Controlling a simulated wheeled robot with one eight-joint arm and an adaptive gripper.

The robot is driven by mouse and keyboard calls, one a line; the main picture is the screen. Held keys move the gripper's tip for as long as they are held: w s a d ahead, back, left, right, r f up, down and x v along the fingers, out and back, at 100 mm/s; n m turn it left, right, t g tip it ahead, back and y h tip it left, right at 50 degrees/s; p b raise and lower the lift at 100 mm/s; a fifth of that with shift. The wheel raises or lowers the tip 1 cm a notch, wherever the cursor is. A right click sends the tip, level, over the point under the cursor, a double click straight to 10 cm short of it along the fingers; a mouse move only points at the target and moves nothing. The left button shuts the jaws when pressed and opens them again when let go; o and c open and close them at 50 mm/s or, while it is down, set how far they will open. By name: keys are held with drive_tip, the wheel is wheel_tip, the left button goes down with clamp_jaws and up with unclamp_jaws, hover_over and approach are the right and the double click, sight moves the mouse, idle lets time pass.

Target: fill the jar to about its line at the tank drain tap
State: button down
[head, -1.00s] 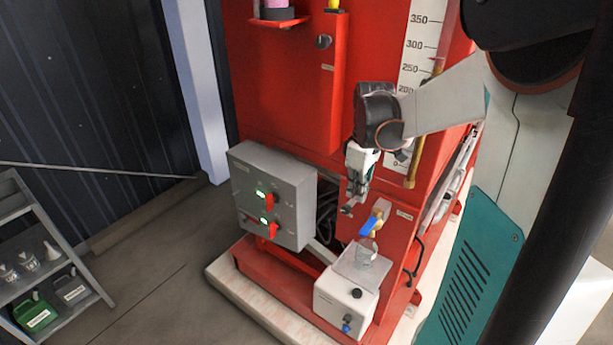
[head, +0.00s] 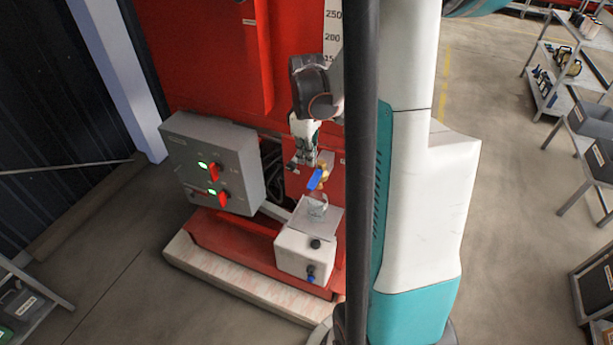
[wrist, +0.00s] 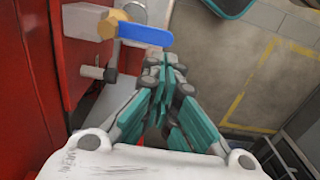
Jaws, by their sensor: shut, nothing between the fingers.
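The drain tap has a brass body (wrist: 107,25) and a blue lever (head: 317,179) and sits on the red tank front. In the wrist view the lever (wrist: 145,34) points right, away from the red panel. In the wrist view the jar is not discernible. My gripper (head: 303,160) is shut and empty, just above and left of the tap in the head view; its fingertips (wrist: 167,72) are apart from the lever.
A grey control box (head: 212,165) with red switches and green lights is left of the tap. A small metal fitting (wrist: 98,72) sticks out below the tap. Shelves (head: 560,90) stand at the far right. Open floor lies in front.

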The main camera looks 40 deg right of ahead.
sight(315, 180)
wheel_tip(315, 180, down, 8)
drive_tip(key=shift+r, duration=0.15)
drive_tip(key=shift+b, duration=0.4)
drive_tip(key=shift+s+a+f+h+b, duration=0.1)
drive_tip(key=shift+a+f+h+b, duration=0.1)
drive_tip(key=shift+h+b, duration=0.15)
